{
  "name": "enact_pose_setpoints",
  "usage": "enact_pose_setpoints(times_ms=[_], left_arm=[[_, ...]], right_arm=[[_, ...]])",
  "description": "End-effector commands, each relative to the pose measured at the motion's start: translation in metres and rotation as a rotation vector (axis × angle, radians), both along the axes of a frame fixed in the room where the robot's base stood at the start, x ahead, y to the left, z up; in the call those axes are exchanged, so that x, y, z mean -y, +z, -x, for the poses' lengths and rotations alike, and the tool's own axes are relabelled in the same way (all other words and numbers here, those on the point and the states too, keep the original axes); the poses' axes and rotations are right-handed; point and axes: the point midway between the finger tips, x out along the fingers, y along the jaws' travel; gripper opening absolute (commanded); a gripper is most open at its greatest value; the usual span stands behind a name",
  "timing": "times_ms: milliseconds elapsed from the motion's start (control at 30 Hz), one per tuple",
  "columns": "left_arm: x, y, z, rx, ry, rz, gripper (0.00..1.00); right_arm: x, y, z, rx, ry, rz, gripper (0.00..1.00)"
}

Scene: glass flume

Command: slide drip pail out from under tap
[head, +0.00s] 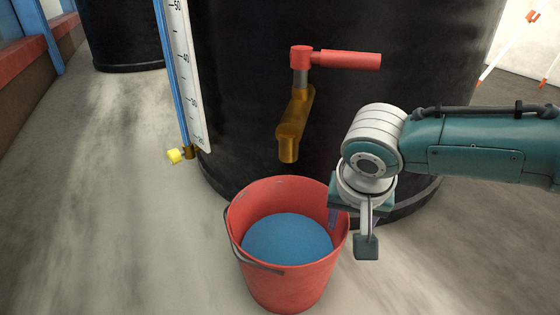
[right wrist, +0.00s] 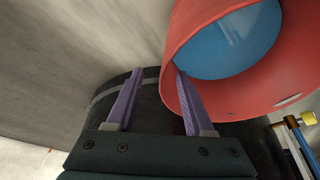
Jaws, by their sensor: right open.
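The drip pail (head: 290,288) is red with a dark wire handle and holds blue liquid (head: 288,240). It stands upright on the floor below the brass tap (head: 291,140), which has a red lever. My right gripper (head: 350,230) is at the pail's right rim, pointing down and open. In the right wrist view its purple fingers (right wrist: 158,75) are apart. One finger overlaps the red pail (right wrist: 178,45) at its rim and the other is outside; the rim appears to lie between them. I cannot tell whether they touch it. My left gripper is not in view.
The large black tank (head: 250,90) stands close behind the pail. A blue-edged gauge (head: 188,90) with a yellow knob (head: 174,156) is on its left. The concrete floor (head: 130,220) to the left is clear. A red-and-white pole (head: 510,50) is at upper right.

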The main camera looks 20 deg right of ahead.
Motion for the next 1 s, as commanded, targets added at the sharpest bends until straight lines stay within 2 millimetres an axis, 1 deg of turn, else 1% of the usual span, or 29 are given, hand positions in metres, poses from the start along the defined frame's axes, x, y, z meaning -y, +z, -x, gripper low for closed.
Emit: enact_pose_setpoints(times_ms=[67,900,1000], left_arm=[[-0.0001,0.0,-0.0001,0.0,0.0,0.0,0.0],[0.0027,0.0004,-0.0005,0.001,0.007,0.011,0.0],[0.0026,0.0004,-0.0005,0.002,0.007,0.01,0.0]], right_arm=[[-0.0002,-0.0001,0.0001,0.0,0.0,0.0,0.47],[0.0008,-0.0002,0.0005,-0.002,-0.001,0.002,0.0],[0.0011,-0.0003,0.0007,-0.002,-0.001,0.003,0.0]])
